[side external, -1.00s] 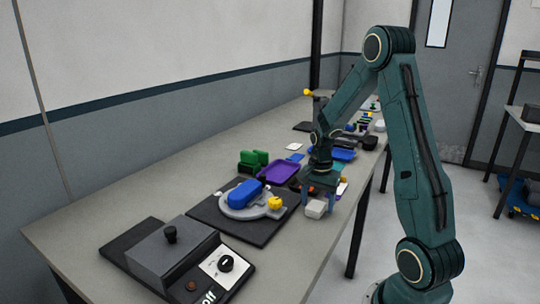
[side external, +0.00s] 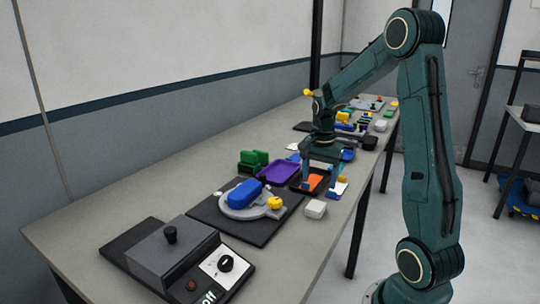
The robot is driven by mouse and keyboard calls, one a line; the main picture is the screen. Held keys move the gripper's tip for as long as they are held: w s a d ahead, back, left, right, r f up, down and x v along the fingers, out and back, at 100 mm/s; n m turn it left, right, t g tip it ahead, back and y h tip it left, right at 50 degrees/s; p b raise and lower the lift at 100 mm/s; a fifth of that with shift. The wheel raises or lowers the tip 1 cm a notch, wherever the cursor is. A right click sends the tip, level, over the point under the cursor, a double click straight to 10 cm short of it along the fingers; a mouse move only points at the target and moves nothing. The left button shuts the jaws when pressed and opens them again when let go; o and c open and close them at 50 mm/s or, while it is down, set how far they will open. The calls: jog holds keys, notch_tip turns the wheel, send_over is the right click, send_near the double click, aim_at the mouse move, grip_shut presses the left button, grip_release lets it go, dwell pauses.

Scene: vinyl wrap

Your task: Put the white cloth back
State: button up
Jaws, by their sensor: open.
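A small white block-shaped item (side external: 316,209), which looks like the folded white cloth, lies on the bench near its front edge, right of the black mat. My gripper (side external: 319,189) is open, just behind and above it, with its two fingers pointing down. The fingers are apart from the white item. Between and behind the fingers show a dark tray with an orange piece (side external: 313,182) and a white and yellow item (side external: 340,187). I cannot tell the exact height of the fingertips.
A black mat (side external: 205,212) carries a grey fixture with a blue block (side external: 244,192) and a yellow knob. A purple tray (side external: 278,172) and a green holder (side external: 253,161) stand behind. A grey box with a dial (side external: 175,255) is at the near end. Several small items crowd the far end.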

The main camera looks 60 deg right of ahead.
jog(key=shift+r, duration=2)
jog(key=s+a+r+n+t+h, duration=0.1)
jog(key=a+r+n, duration=0.3)
jog(key=a, duration=0.3)
jog(key=s+a+r+n+t, duration=0.1)
jog(key=s+a+r+n, duration=0.2)
jog(key=a, duration=0.5)
jog(key=s+a+r+n+t+y, duration=0.1)
jog(key=s+a+n+t, duration=0.2)
jog(key=s+a+n, duration=0.4)
jog(key=a+n, duration=0.3)
jog(key=n, duration=0.1)
jog(key=shift+s+t, duration=0.2)
jog(key=shift+t, duration=0.1)
